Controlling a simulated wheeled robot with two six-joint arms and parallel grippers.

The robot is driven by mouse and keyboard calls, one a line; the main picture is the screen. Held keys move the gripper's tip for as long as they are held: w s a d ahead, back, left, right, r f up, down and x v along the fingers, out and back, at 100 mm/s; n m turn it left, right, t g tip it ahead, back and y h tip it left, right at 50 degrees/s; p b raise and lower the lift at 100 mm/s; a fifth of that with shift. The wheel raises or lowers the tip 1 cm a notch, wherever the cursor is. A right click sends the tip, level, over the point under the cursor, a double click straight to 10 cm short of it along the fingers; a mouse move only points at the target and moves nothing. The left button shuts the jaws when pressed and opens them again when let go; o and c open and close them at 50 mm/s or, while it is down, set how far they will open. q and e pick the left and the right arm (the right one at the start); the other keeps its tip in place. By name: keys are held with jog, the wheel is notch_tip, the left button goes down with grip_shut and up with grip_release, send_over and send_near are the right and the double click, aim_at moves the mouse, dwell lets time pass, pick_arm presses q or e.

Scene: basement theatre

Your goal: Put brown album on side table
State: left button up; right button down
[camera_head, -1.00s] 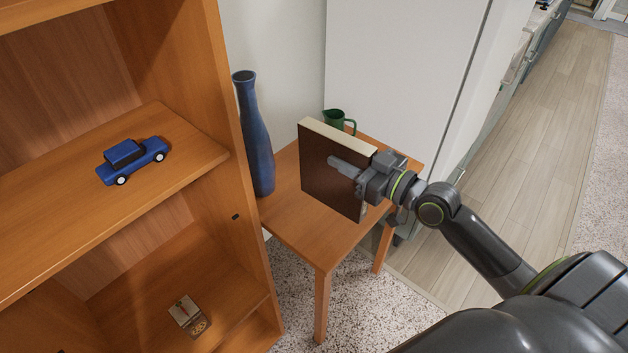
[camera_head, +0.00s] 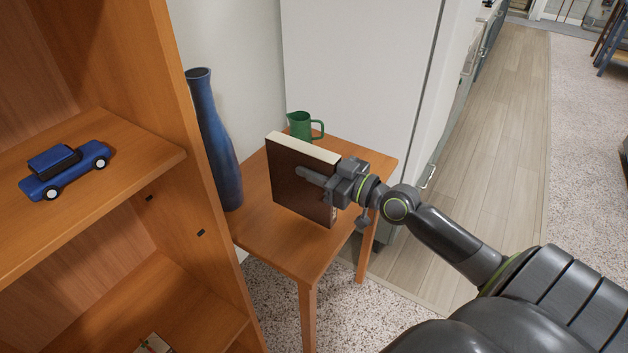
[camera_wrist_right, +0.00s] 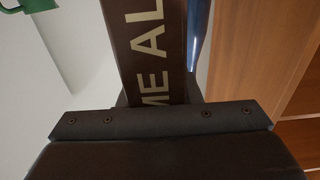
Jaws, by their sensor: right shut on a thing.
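The brown album (camera_head: 296,190) stands upright, its pale page edge on top, over the wooden side table (camera_head: 288,250). I cannot tell whether its lower edge touches the tabletop. My right gripper (camera_head: 325,184) is shut on the album, with one finger lying across its brown cover. In the right wrist view the album's spine (camera_wrist_right: 150,50) shows large pale letters between the fingers. My left gripper is not in view.
A tall blue vase (camera_head: 215,140) stands at the table's left, beside the wooden bookcase (camera_head: 200,215). A green pitcher (camera_head: 301,126) stands behind the album. A blue toy car (camera_head: 62,168) sits on a shelf. The table's front corner is clear.

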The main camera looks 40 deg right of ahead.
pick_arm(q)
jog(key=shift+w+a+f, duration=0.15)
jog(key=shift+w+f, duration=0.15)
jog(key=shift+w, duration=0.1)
pick_arm(e)
jog(key=shift+f, duration=0.9)
pick_arm(q)
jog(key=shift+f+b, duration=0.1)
jog(key=shift+b, duration=0.3)
pick_arm(e)
jog(key=shift+f, duration=0.1)
jog(key=c, duration=1.5)
grip_release()
jog(key=shift+f, duration=0.15)
jog(key=o, duration=0.5)
jog(key=shift+c, duration=0.2)
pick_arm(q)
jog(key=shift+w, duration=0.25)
pick_arm(e)
jog(key=shift+r, duration=0.2)
pick_arm(q)
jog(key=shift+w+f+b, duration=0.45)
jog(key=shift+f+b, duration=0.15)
jog(key=shift+b, duration=0.65)
pick_arm(e)
jog(key=v, duration=1.2)
